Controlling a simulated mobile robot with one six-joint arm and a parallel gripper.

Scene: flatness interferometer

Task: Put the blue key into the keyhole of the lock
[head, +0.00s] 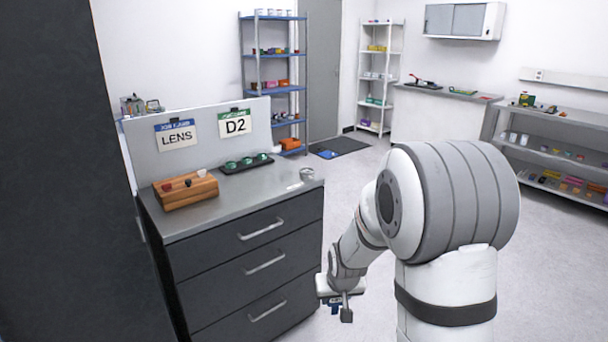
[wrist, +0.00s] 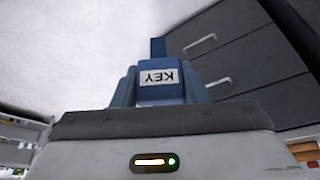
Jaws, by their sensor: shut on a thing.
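The blue key (wrist: 158,52) is in the wrist view, with a white label reading KEY on its block-shaped grip and a narrow shaft pointing away from my gripper. My gripper (wrist: 160,90) is shut on the grip, with a finger on each side. In the head view my gripper (head: 338,308) hangs low in front of the drawer cabinet's right edge, apart from it. Only a small blue bit of the key shows there. I cannot make out a lock or keyhole in either view.
The drawer cabinet (head: 245,262) carries a wooden block (head: 186,191), a dark tray (head: 246,165) with green-topped pieces, and a small round metal thing (head: 307,174). A blue shelf rack (head: 272,90) and a grey shelf unit (head: 565,133) stand further back. The floor is open.

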